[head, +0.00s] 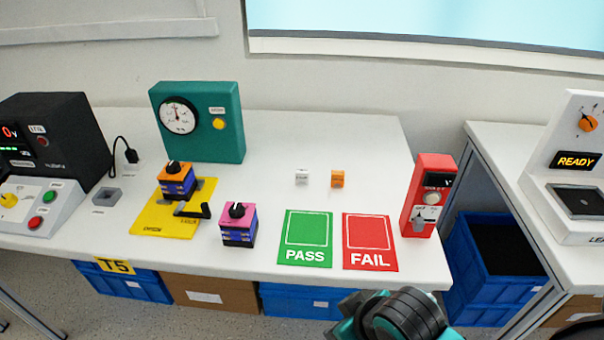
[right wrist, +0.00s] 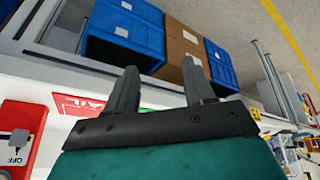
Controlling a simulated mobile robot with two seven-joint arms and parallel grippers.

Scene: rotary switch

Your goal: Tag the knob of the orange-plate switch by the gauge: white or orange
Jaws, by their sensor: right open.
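In the head view, the orange-plate switch (head: 176,180) is a blue block with an orange top and a black knob (head: 175,168). It stands on a yellow fixture (head: 150,220) with a black lever. The gauge (head: 178,116) is a white dial on a teal box behind it. A white tag (head: 302,177) and an orange tag (head: 337,179) lie on the table to the right. A pink-plate switch (head: 239,224) stands nearer the front edge. My right gripper shows in the right wrist view (right wrist: 162,88), open and empty, away from these things. My left gripper is not in view.
Green PASS (head: 306,258) and red FAIL (head: 369,262) mats lie near the front edge. A red box with a switch (head: 429,196) stands at the right. A meter and a button panel (head: 35,210) fill the left end. The table's back middle is clear.

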